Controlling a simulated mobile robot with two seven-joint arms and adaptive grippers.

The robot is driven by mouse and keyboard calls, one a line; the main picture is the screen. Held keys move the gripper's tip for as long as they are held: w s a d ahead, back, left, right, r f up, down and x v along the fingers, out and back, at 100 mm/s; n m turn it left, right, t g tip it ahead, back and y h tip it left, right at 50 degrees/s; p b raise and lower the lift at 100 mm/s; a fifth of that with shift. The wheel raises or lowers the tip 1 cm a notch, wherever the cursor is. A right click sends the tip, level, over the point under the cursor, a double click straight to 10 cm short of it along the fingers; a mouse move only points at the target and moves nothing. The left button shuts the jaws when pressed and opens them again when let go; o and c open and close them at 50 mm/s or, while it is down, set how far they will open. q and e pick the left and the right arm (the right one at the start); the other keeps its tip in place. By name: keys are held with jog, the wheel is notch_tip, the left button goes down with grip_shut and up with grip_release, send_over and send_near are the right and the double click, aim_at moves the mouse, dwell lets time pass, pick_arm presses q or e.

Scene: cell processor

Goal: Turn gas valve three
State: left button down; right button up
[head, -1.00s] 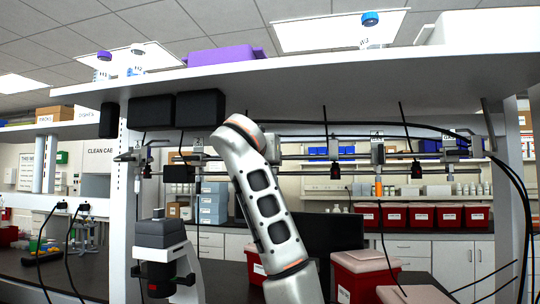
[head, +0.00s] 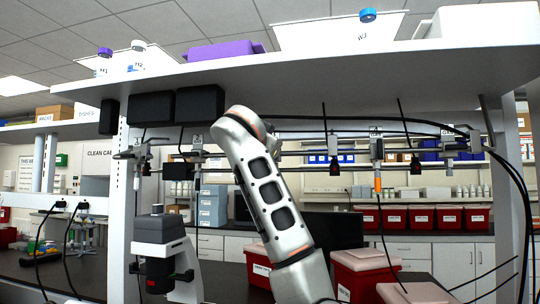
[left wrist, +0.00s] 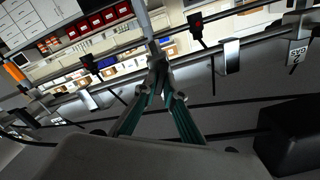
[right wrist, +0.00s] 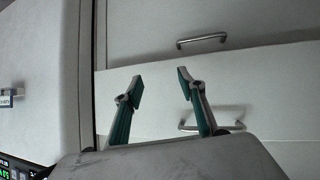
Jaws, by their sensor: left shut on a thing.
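Gas fittings hang along a pair of horizontal rails under the shelf in the head view. A labelled fitting (head: 376,146) with an orange part below stands right of my left arm, and another labelled one (head: 197,143) left of it. In the left wrist view my left gripper (left wrist: 157,70) is shut on a grey upright valve part (left wrist: 147,28) at the rails. Its label is hidden, so I cannot read its number. A tag with a 2 (left wrist: 296,52) shows to the right there. My arm hides this gripper in the head view. My right gripper (right wrist: 158,80) is open and empty, facing drawers.
The shelf (head: 330,62) runs above the rails, with black boxes (head: 200,106) beneath it. Black cables (head: 515,185) hang at the right. A microscope-like device (head: 160,250) stands on the bench at left. Red bins (head: 362,272) stand right of my arm. Drawer handles (right wrist: 200,40) face the right gripper.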

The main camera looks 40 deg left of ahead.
pick_arm(q)
jog(key=m+b, duration=0.1)
jog(key=m, duration=0.5)
jog(key=m+b, duration=0.1)
jog(key=m, duration=0.5)
jog(key=shift+w+d+f, duration=0.1)
jog(key=shift+f, duration=0.1)
dwell(0.4)
jog(key=c, duration=2.1)
grip_release()
jog(key=shift+c, duration=0.2)
jog(key=v, duration=1.2)
